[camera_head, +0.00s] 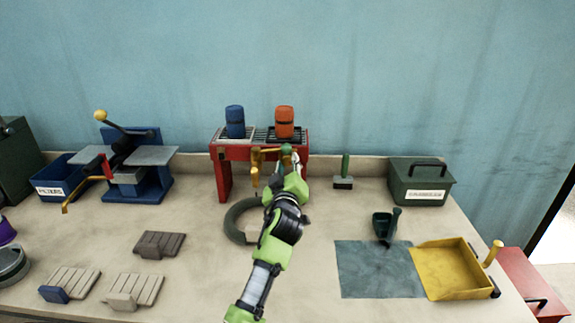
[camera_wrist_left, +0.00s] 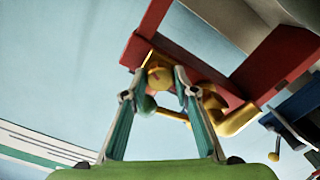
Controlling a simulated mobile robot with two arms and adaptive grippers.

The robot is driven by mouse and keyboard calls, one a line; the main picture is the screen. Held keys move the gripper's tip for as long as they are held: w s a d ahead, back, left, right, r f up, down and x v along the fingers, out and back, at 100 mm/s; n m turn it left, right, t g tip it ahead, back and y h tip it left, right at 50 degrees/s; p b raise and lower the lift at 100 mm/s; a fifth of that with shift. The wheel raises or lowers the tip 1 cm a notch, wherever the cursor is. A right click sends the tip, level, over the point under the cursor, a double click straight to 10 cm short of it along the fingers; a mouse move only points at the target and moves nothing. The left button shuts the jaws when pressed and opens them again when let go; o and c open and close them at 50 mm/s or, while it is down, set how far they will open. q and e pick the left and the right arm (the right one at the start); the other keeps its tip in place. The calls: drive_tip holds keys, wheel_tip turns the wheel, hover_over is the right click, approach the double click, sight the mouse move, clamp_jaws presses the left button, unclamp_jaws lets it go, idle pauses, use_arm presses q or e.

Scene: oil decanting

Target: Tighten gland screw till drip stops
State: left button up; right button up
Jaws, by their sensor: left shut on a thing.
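A red stand (camera_head: 222,177) at the back middle of the bench carries brass taps (camera_head: 256,165) on its front. My left gripper (camera_head: 289,166) is at the right-hand tap and hides most of it. A green ball knob (camera_head: 286,149) shows just above the gripper. In the left wrist view the two teal fingers (camera_wrist_left: 158,84) close around a round brass piece with a red mark, which looks like the gland screw (camera_wrist_left: 158,77). The green knob (camera_wrist_left: 146,105) shows between the fingers. I see no drip; the tap outlet is hidden. My right gripper is not in view.
A blue canister (camera_head: 235,122) and an orange canister (camera_head: 284,122) stand on the red stand. A dark ring (camera_head: 234,226) lies below the taps. A blue press (camera_head: 140,180) is left; a brush (camera_head: 344,180), green box (camera_head: 420,184), scoop (camera_head: 383,226) and yellow dustpan (camera_head: 452,268) are right.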

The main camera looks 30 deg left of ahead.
use_arm(q)
drive_tip(key=m, duration=0.4)
drive_tip(key=shift+r+m, duration=0.1)
drive_tip(key=shift+m, duration=0.3)
drive_tip(key=shift+a+m+p, duration=0.1)
drive_tip(key=shift+m+p, duration=0.35)
drive_tip(key=shift+m, duration=0.75)
drive_tip(key=o, duration=0.8)
drive_tip(key=shift+o, duration=1.4)
drive_tip(key=shift+w, duration=0.1)
drive_tip(key=v, duration=1.2)
